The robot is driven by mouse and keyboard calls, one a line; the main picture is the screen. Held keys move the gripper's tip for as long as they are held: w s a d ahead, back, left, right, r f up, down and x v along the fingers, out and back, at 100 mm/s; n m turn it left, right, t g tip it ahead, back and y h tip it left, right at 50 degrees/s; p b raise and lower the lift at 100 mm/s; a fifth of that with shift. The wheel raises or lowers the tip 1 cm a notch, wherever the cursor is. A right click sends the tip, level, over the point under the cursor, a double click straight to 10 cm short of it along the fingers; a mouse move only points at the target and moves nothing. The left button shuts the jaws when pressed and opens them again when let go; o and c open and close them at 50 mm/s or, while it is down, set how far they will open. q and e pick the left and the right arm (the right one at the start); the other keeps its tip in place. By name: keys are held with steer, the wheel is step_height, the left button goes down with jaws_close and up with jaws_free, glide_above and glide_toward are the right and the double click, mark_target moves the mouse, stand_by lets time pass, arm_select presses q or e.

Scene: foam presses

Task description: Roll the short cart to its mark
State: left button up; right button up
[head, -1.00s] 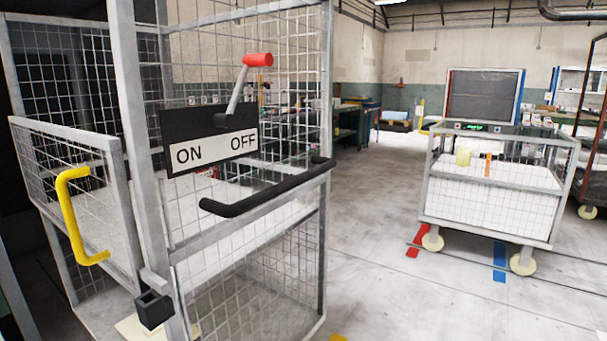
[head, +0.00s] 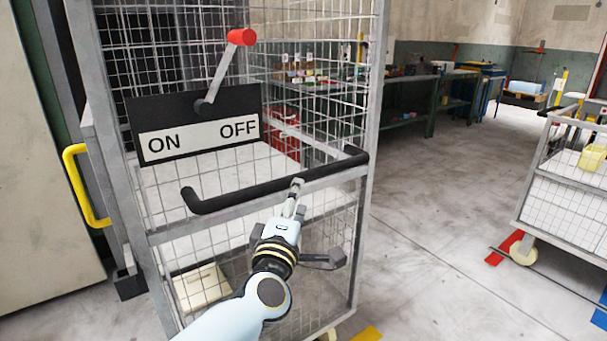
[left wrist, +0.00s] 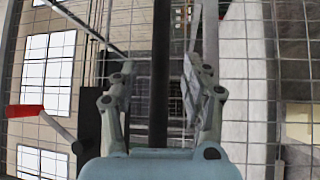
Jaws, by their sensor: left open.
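A tall wire-mesh cage cart (head: 155,237) stands close in front of me, with a black push bar (head: 225,200) across it. My left gripper (head: 296,191) is open at the right part of this bar. In the left wrist view the black bar (left wrist: 160,45) runs between the two open fingers (left wrist: 158,80); contact cannot be told. A lower mesh cart (head: 562,205) with pale panels stands at the right edge, partly cut off. Red (head: 504,248), blue (head: 600,318) and yellow (head: 367,334) marks lie on the floor. My right gripper is not in view.
An ON/OFF plate (head: 197,130) with a red-tipped lever (head: 240,37) sits above the bar. A yellow handle (head: 75,185) is at the left. Green workbenches (head: 405,105) stand behind. The floor (head: 440,210) between the two carts is clear.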

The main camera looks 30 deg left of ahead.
mark_target(304, 177)
arm_select(q)
steer(key=x, duration=0.8)
steer(key=shift+w+f, duration=0.1)
steer(key=shift+w, duration=0.05)
jaws_close()
